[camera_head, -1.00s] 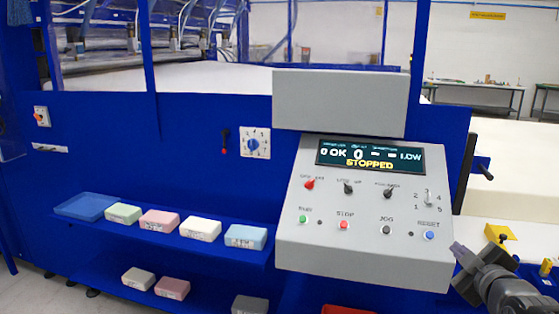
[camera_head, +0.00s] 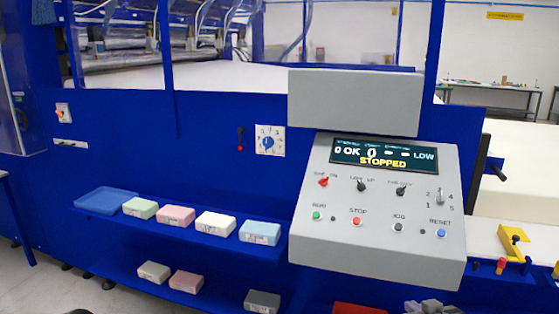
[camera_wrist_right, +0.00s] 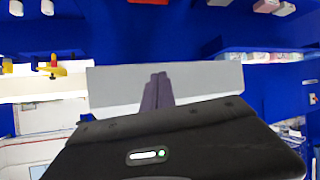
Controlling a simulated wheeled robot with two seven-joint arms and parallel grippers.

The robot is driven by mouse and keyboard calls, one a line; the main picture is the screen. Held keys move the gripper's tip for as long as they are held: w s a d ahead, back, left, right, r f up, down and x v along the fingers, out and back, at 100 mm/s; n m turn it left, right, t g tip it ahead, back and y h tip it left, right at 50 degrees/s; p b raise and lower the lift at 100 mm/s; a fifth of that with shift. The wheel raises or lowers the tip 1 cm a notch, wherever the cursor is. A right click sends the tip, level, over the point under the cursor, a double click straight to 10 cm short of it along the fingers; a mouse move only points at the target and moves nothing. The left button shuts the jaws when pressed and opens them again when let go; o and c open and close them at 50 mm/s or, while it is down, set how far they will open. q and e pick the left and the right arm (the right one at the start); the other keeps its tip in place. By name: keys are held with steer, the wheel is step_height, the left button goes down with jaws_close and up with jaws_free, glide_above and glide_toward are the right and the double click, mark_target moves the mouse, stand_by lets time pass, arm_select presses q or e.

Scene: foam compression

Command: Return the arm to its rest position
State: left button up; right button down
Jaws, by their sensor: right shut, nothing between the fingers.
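My right gripper (camera_head: 424,306) shows only as a small grey piece at the bottom edge of the head view, below the control panel. In the right wrist view its two dark fingers (camera_wrist_right: 157,90) are together, with nothing between them, in front of a grey surface. The rest of the right arm is out of the head view. My left gripper is in neither view. The grey control panel (camera_head: 375,238) carries a display (camera_head: 383,155) reading "STOPPED", with several knobs and buttons.
A blue machine frame (camera_head: 215,185) fills the middle. Its upper shelf holds a blue tray (camera_head: 100,201) and several foam blocks (camera_head: 175,216); a lower shelf holds more blocks (camera_head: 187,281). A yellow fixture (camera_head: 513,243) sits at the right. Floor shows at the lower left.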

steer(key=s+a+f+m+g+y, duration=0.1)
steer(key=s+a+f+g, duration=0.15)
steer(key=a+f, duration=0.4)
steer(key=s+a+f+m+g+y, duration=0.1)
steer(key=s+a+f+g, duration=0.2)
steer(key=f, duration=0.6)
steer(key=s+a+f+m+g+y, duration=0.1)
steer(key=s+a+f, duration=0.35)
steer(key=f, duration=0.25)
steer(key=s+a+f+g, duration=0.1)
steer(key=s+a+f, duration=0.2)
steer(key=s, duration=0.3)
steer(key=s+a+f+g+y, duration=0.1)
steer(key=s+a+f+g, duration=0.1)
steer(key=s+a+f, duration=0.2)
steer(key=s+a+f+g, duration=0.2)
steer(key=s+a+f, duration=0.2)
steer(key=s, duration=0.5)
steer(key=shift+f+y, duration=0.3)
steer(key=shift+f, duration=0.5)
steer(key=shift+w, duration=0.1)
